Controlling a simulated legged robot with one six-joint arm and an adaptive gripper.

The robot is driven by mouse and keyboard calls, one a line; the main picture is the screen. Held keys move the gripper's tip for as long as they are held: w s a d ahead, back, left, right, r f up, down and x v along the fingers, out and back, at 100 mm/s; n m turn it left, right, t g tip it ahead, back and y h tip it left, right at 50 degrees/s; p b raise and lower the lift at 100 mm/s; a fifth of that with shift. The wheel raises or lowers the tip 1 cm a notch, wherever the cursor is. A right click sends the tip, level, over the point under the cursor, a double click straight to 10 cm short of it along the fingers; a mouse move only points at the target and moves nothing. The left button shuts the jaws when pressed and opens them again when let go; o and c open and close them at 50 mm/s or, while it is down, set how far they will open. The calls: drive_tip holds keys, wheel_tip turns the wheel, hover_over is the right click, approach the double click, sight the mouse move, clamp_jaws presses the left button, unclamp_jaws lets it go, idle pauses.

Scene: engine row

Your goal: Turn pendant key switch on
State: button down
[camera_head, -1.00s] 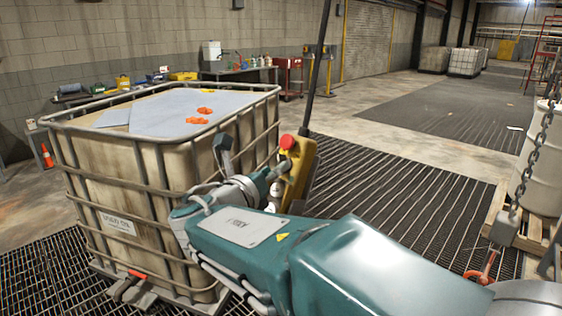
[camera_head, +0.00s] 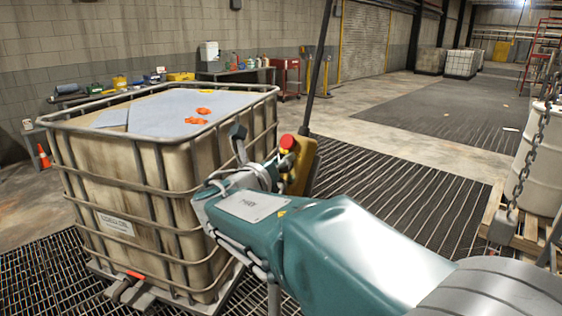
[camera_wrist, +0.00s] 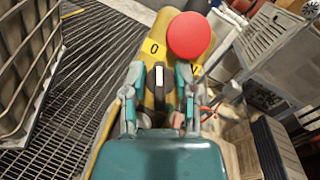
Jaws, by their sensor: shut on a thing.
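The yellow pendant (camera_head: 303,168) with a red round button (camera_head: 287,142) hangs from a dark cable, right of the caged tank. In the wrist view the pendant (camera_wrist: 140,50) is tilted and its red button (camera_wrist: 190,35) is near the top. A black key switch (camera_wrist: 159,76) with a pale lower part sits between my fingers, roughly in line with the "0" mark. A second mark to the right is partly covered by a fingertip. My gripper (camera_wrist: 160,72) is shut on the key switch. In the head view my arm hides the key and the fingertips.
A caged tank (camera_head: 165,150) with orange items on top stands close left of my arm. A hanging chain (camera_head: 528,150) and a white drum (camera_head: 540,160) on a pallet are at the right. Open grated floor (camera_head: 400,190) lies behind the pendant.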

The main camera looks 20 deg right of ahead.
drive_tip(key=shift+a+f, duration=0.15)
drive_tip(key=shift+m, duration=0.4)
drive_tip(key=m+g+h, duration=0.1)
drive_tip(key=m, duration=0.2)
drive_tip(key=m+g+h, duration=0.1)
drive_tip(key=m+g, duration=0.1)
drive_tip(key=m, duration=0.2)
drive_tip(key=shift+f+m+g+h, duration=0.15)
drive_tip(key=shift+m+g+h, duration=0.15)
drive_tip(key=m+g, duration=0.2)
drive_tip(key=m, duration=0.1)
drive_tip(key=m+g, duration=0.2)
drive_tip(key=m, duration=0.2)
drive_tip(key=shift+s+d+m+h, duration=0.2)
drive_tip(key=shift+m+h, duration=0.1)
drive_tip(key=shift+g, duration=0.3)
drive_tip(key=c, duration=0.7)
unclamp_jaws()
drive_tip(key=shift+a, duration=0.2)
